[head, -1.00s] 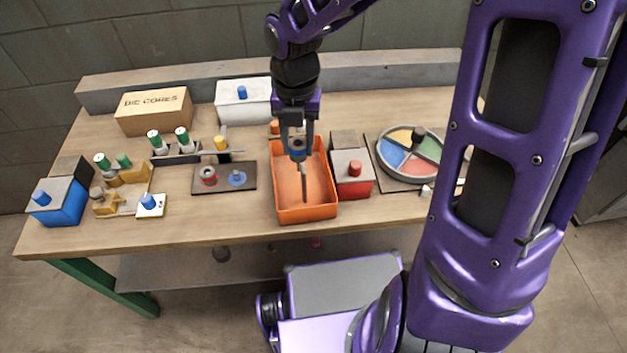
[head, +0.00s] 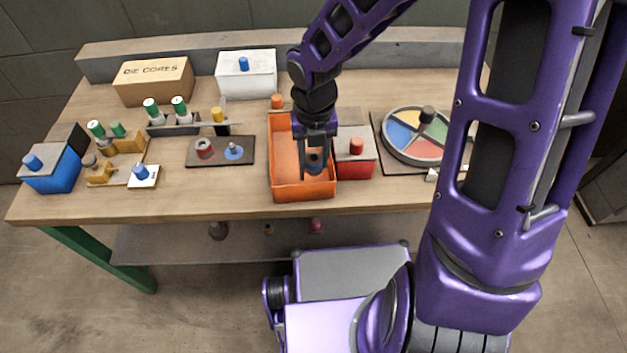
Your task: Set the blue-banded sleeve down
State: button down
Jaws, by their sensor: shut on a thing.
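My gripper (head: 314,168) points down over the front right part of the orange tray (head: 286,193). It is shut on a small dark sleeve (head: 316,158), which sits between the fingers with its round opening showing. The sleeve's blue band is hard to make out now, and its lower part is partly hidden by the fingers. I cannot tell whether it touches the tray floor. A dark plate (head: 221,161) left of the tray bears a red-banded sleeve (head: 205,148) and a blue disc with an upright peg (head: 234,152).
A red box (head: 355,167) with a red knob stands close right of the tray. Further right is a round four-coloured dish (head: 415,135). A white box (head: 246,83) and a cardboard box (head: 153,82) stand behind. A blue box (head: 52,173) is at far left. Bare wood (head: 210,198) lies along the front.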

jog(key=shift+f+b, duration=1.15)
jog(key=shift+f, duration=2.1)
jog(key=shift+f, duration=0.2)
jog(key=c, duration=0.7)
grip_release()
jog(key=shift+r, duration=0.15)
notch_tip(320, 180, up, 12)
jog(key=p, duration=0.5)
jog(key=shift+w+r, duration=0.1)
